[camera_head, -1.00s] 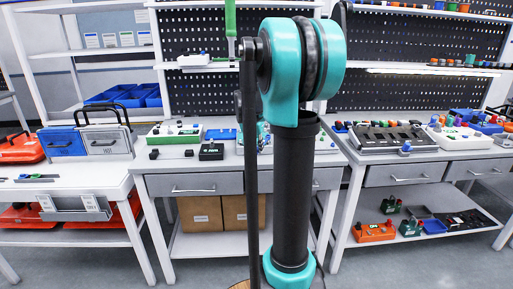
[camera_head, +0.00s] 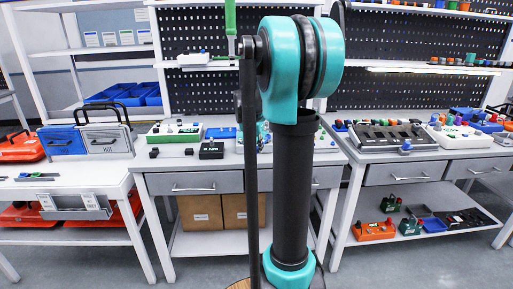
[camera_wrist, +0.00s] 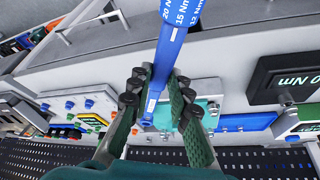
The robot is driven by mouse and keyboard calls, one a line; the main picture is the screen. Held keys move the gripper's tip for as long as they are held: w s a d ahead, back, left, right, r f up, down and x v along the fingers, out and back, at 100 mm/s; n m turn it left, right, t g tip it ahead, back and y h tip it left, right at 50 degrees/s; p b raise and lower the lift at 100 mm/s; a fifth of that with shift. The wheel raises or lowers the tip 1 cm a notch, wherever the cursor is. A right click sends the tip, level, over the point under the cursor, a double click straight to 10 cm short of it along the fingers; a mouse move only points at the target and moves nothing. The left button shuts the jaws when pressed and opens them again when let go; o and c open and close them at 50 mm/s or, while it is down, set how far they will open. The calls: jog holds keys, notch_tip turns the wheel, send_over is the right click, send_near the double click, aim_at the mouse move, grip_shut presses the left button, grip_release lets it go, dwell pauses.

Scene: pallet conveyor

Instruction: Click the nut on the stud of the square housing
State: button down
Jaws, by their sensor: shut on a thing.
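My gripper (camera_wrist: 158,86) is shut on a blue torque wrench (camera_wrist: 176,32) in the wrist view. The wrench bears white Nm markings and slants down between the dark green fingers. Behind the fingers lies a teal part (camera_wrist: 208,107) on the bench; it may be the square housing, but the fingers and wrench cover much of it. I cannot make out the stud or nut, nor whether the wrench touches them. In the head view my own arm hides the gripper and most of the work spot.
A black box with an Nm display (camera_wrist: 284,79) and a blue tray (camera_wrist: 247,122) lie to the right in the wrist view. A white panel with blue knobs (camera_wrist: 75,106) is at left. In the head view the bench (camera_head: 230,165) has a clear front strip.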

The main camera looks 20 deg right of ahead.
jog(key=shift+w+a+m, duration=0.75)
jog(key=shift+m, duration=0.05)
dwell(1.2)
jog(key=shift+s+d+n, duration=0.2)
jog(key=shift+s+n, duration=0.05)
jog(key=shift+n, duration=0.05)
dwell(0.4)
jog(key=shift+r, duration=2.5)
jog(key=shift+s, duration=0.1)
